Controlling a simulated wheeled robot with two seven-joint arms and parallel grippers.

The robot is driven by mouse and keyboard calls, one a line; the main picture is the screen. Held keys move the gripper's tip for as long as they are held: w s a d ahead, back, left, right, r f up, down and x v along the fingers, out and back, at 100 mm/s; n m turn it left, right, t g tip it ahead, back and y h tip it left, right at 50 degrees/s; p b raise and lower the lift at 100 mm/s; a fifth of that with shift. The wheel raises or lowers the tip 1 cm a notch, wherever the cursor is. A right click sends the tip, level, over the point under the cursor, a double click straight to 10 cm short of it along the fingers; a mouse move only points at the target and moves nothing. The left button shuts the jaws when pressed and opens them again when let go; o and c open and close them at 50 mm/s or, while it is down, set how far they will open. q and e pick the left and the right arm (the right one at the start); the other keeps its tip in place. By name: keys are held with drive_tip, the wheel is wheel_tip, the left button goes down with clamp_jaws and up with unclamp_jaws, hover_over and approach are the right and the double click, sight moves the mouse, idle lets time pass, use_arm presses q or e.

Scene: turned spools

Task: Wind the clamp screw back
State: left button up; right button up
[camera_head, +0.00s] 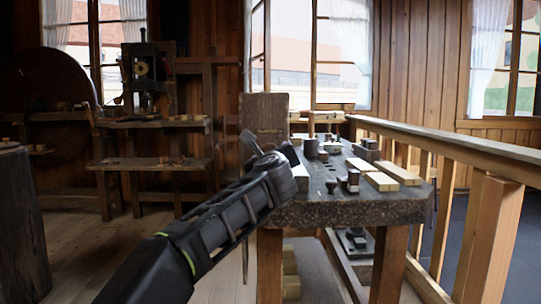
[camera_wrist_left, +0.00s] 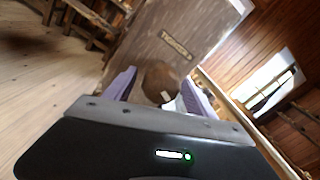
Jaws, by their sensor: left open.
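My left gripper (camera_head: 254,146) comes in from the left at the near left end of the workbench, in front of an upright wooden board. In the left wrist view the gripper (camera_wrist_left: 159,78) is open, its two purple-grey fingers spread apart. A brown rounded thing (camera_wrist_left: 157,73) shows between and beyond the fingers, with a small pale piece below it. Contact with the fingers cannot be told. The labelled board (camera_wrist_left: 186,28) rises behind them; it is also in the head view (camera_head: 264,112). I cannot pick out the clamp screw for certain. My right gripper is not in view.
The dark workbench (camera_head: 350,211) carries pale wooden blocks (camera_head: 397,172), dark cylindrical pieces (camera_head: 353,182) and other small items. A wooden railing (camera_head: 450,142) runs along its right side. Shelves with a machine (camera_head: 145,70) stand at the back left. The floor (camera_head: 85,245) at left is clear.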

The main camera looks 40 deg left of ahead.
use_arm(q)
drive_tip(key=v, duration=0.7)
idle(0.5)
